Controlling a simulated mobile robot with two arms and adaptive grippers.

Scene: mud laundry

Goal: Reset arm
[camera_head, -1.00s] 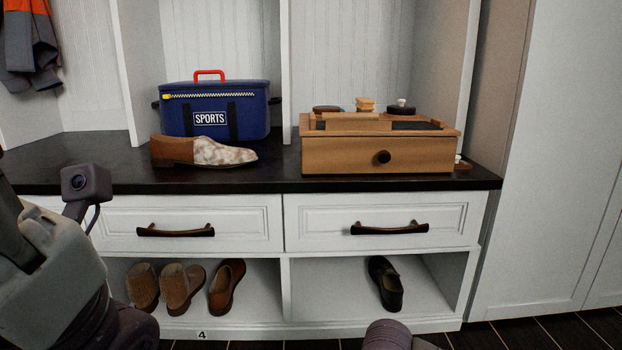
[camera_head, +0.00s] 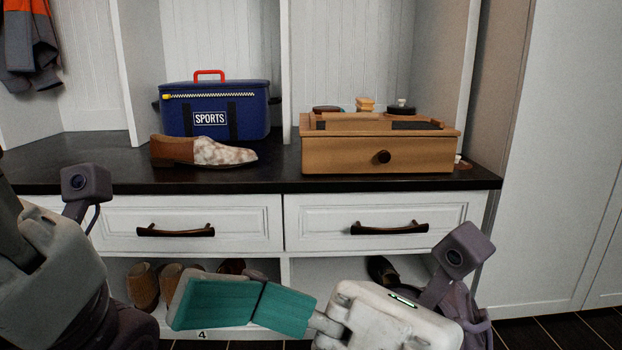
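My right gripper (camera_head: 245,305) shows at the bottom centre, pointing left, with teal pads on its finger and a pale body at the right. It is in front of the lower shoe shelf and appears apart from the furniture. Nothing is seen held in it; the finger spacing cannot be made out. My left gripper's grey body (camera_head: 50,260) is at the left edge, in front of the counter's left end. Its fingertips are not visible, so its opening cannot be told.
A black counter (camera_head: 285,185) holds a blue sports bag (camera_head: 235,110), a brown-and-white shoe (camera_head: 205,152) and a wooden box (camera_head: 350,155) with small items on top. Two white drawers with dark handles are below. Brown shoes (camera_head: 142,285) and a dark shoe (camera_head: 380,270) are partly hidden.

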